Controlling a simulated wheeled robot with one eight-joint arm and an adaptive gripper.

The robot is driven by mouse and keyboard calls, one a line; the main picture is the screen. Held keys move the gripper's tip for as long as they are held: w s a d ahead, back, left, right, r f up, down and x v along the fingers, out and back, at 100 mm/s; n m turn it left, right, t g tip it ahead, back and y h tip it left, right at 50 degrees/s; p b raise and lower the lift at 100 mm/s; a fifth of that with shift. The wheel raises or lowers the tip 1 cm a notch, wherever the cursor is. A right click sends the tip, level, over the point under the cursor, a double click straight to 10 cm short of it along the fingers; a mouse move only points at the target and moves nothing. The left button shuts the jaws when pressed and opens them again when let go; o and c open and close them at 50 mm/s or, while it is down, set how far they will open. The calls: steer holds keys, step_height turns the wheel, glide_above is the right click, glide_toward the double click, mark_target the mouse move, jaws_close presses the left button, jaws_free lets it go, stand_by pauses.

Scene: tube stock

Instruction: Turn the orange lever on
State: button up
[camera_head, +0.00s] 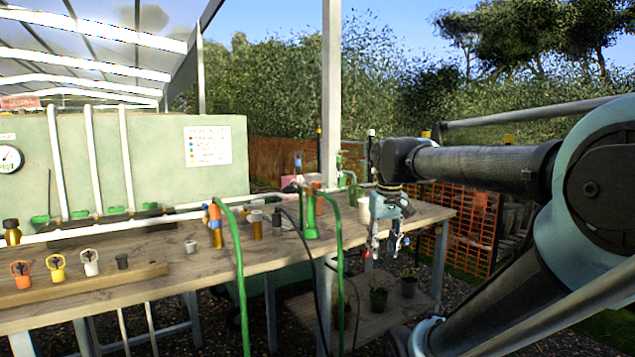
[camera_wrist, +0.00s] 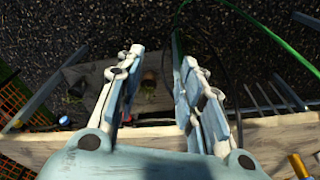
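An orange lever-like piece (camera_head: 20,270) with a ring-shaped head stands at the left end of a wooden strip (camera_head: 90,288) on the workbench, at the far left of the head view. A yellow piece (camera_head: 57,267) and a white piece (camera_head: 90,262) of similar shape stand to its right. I cannot tell the orange one's on or off position. My gripper (camera_head: 385,248) points down near the bench's right end, far to the right of the orange piece. In the wrist view its fingers (camera_wrist: 158,65) are spread, with nothing between them. The orange piece does not show there.
The wooden bench (camera_head: 400,222) carries bottles, cups and small fittings. Green hoses (camera_head: 238,260) hang over its front edge, between my gripper and the orange piece. Potted plants (camera_head: 379,295) stand on a lower shelf. An orange mesh fence (camera_head: 470,225) stands behind my arm.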

steer(key=w+a+r+n, duration=0.1)
steer(key=w+a+r, duration=0.3)
steer(key=w+r, duration=0.45)
steer(key=w+a+r+n, duration=0.1)
steer(key=w+a+r, duration=0.35)
steer(key=r, duration=0.65)
step_height(320, 180, up, 11)
steer(key=n+g, duration=0.2)
steer(key=n, duration=0.1)
glide_above(315, 185)
steer(key=w, duration=0.1)
steer(key=f, duration=1.6)
steer(key=shift+d+f, duration=0.3)
jaws_close()
steer(key=shift+d, duration=0.1)
